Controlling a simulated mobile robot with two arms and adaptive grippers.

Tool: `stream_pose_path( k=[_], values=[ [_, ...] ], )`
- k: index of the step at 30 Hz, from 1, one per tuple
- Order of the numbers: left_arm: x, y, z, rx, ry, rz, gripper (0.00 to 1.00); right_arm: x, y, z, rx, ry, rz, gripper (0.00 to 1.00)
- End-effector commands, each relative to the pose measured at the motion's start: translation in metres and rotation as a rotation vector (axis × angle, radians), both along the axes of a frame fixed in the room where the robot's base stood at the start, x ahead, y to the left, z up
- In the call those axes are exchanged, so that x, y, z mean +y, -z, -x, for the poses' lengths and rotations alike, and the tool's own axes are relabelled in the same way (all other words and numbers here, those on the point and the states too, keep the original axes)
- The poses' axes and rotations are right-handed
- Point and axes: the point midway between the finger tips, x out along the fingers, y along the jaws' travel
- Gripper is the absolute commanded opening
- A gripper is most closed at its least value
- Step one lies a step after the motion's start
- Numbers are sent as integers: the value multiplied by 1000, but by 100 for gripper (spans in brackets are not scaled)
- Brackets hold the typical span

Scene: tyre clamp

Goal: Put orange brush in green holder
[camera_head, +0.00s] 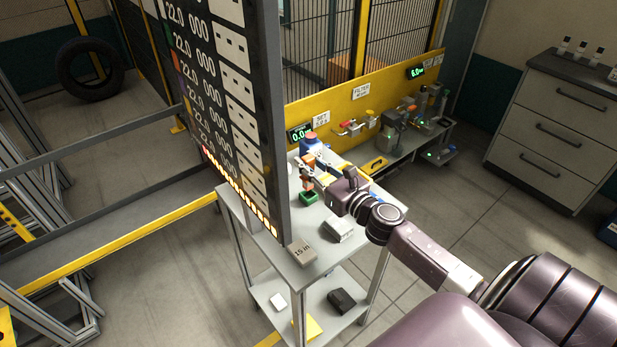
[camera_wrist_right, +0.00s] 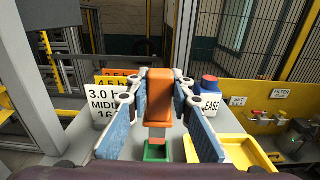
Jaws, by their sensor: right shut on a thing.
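The orange brush (camera_wrist_right: 159,92) is upright between the fingers of my right gripper (camera_wrist_right: 158,100), which is shut on it. In the head view the orange brush (camera_head: 309,160) and my right gripper (camera_head: 311,174) are over the small table. The green holder (camera_wrist_right: 155,152) is straight below the brush in the wrist view, partly hidden by the brush's lower end. It also shows in the head view as a small green box (camera_head: 308,198) on the table top. I cannot tell whether the brush's tip touches the holder. My left gripper is not in view.
The grey table (camera_head: 310,268) also bears a blue bottle with a red cap (camera_wrist_right: 210,84), a yellow tray (camera_wrist_right: 243,150), a white block (camera_head: 338,230) and a grey "15 in" block (camera_head: 302,253). A tall display panel (camera_head: 235,100) stands close on the left.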

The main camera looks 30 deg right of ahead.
Motion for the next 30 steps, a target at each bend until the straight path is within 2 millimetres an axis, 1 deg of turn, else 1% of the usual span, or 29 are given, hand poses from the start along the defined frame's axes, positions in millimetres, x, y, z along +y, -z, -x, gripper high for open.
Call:
stream_pose_path(
  k=[5,9,12,15,22,26,27,30],
  values=[
    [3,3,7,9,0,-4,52,0,11,0,-1,2,-2,0],
    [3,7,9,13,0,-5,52,0,30,0,0,3,-5,0],
    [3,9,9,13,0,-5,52,0,41,0,0,2,-3,0],
    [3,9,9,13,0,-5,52,0,44,0,-1,0,-2,0],
    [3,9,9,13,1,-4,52,0,44,0,-1,-1,0,0],
    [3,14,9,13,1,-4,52,0,48,0,-1,-1,0,0],
    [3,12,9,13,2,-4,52,0,46,0,-1,-1,0,25],
    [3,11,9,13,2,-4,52,0,46,0,0,-1,0,36]
  ],
)
